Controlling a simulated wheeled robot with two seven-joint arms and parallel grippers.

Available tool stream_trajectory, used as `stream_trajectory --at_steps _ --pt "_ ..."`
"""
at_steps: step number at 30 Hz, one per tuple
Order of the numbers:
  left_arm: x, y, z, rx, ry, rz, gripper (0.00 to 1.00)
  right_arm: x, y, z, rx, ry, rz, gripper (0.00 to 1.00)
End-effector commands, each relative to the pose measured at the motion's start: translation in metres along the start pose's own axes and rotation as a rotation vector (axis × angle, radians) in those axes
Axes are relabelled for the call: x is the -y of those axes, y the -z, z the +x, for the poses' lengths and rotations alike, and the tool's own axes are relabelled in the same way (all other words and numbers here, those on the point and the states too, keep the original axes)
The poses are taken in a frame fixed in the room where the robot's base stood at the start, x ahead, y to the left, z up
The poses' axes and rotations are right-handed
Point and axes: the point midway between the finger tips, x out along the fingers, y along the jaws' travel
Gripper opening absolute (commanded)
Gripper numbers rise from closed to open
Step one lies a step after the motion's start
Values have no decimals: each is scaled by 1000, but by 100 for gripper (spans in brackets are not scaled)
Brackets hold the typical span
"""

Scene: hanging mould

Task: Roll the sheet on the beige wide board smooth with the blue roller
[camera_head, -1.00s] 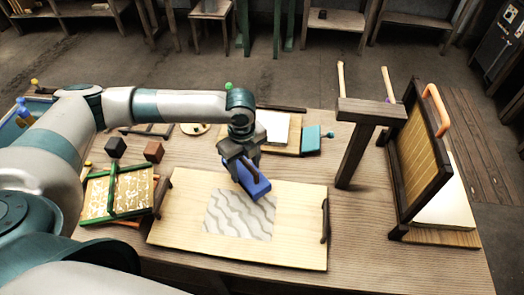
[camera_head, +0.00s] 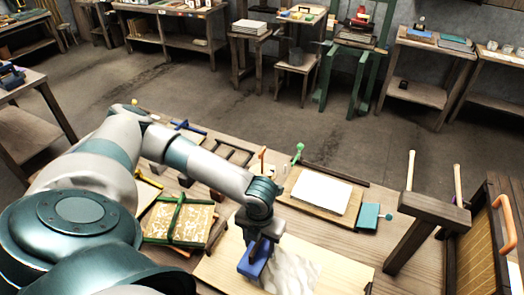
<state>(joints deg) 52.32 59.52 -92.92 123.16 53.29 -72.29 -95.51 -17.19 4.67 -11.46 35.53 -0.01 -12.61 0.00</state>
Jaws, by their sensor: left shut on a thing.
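The beige wide board (camera_head: 330,255) lies on the table at the bottom of the head view, its near part cut off by the picture edge. A pale sheet (camera_head: 292,272) with wavy grey ripples lies on it, partly hidden by the roller. My left gripper (camera_head: 259,240) is shut on the blue roller (camera_head: 254,262) at the sheet's left side. I cannot tell whether the roller touches the sheet. My right gripper is not in view.
A green-barred frame (camera_head: 180,222) stands left of the board. Behind it lie a white stack (camera_head: 320,191) on a board and a teal block (camera_head: 369,216). A wooden post (camera_head: 412,245) and a dark frame with an orange handle (camera_head: 505,220) stand at the right.

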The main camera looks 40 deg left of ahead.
Motion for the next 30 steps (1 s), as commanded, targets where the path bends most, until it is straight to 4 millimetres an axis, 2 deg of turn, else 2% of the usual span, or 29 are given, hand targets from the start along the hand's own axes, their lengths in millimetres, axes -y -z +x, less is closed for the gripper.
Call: stream_trajectory --at_steps 7,13,30 --pt "5 -1 0 1 2 -1 16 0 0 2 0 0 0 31" --pt "18 -1 1 1 2 1 16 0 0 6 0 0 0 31" --pt "81 -1 1 2 2 1 16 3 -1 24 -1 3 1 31"
